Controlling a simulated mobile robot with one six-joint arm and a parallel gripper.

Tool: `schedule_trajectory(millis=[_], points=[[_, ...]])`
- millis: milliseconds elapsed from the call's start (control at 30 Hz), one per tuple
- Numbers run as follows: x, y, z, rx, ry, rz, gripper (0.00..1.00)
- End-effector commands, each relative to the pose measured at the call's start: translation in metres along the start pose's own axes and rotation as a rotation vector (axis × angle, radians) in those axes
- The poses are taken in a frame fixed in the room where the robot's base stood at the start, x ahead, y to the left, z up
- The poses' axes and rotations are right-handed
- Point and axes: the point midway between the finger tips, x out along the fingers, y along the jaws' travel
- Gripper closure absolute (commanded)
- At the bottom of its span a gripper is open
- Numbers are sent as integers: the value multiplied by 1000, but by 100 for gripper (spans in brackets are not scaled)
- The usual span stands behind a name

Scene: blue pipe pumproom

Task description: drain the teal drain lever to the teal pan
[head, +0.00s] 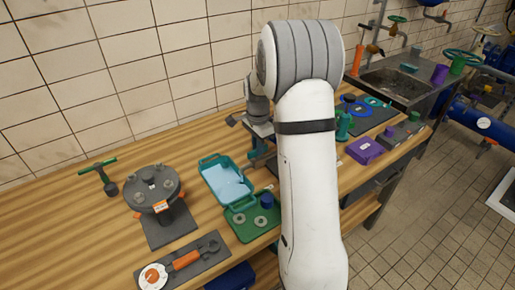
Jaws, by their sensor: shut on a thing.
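The teal pan (226,184) is an open tray with a pale blue inside and a handle at its far edge. It stands on the bench in the middle of the view. My gripper (260,132) is just behind and right of the pan, partly hidden by my white arm. It is shut at the top of a teal fitting (258,152), which I take for the teal drain lever. The fingertips and the lever's angle cannot be made out. I cannot see any flow into the pan.
Left of the pan stand a grey flanged fitting (154,190) and a green-handled tool (98,170). A wrench (188,260) lies in front on a grey mat. A purple box (366,150) and a sink (400,84) are to the right. The bench's far left is clear.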

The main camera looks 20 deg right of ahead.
Motion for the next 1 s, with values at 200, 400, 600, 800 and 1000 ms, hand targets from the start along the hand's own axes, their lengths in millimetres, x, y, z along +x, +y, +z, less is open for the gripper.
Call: schedule_trajectory(millis=[200, 400, 600, 800, 1000], points=[[-1, 0, 0, -19, 1, -2, 100], [-1, 0, 0, -18, 2, -2, 83], [-1, 0, 0, -16, 1, -1, 67], [-1, 0, 0, -16, 1, -1, 67], [-18, -1, 0, -16, 2, -4, 67]])
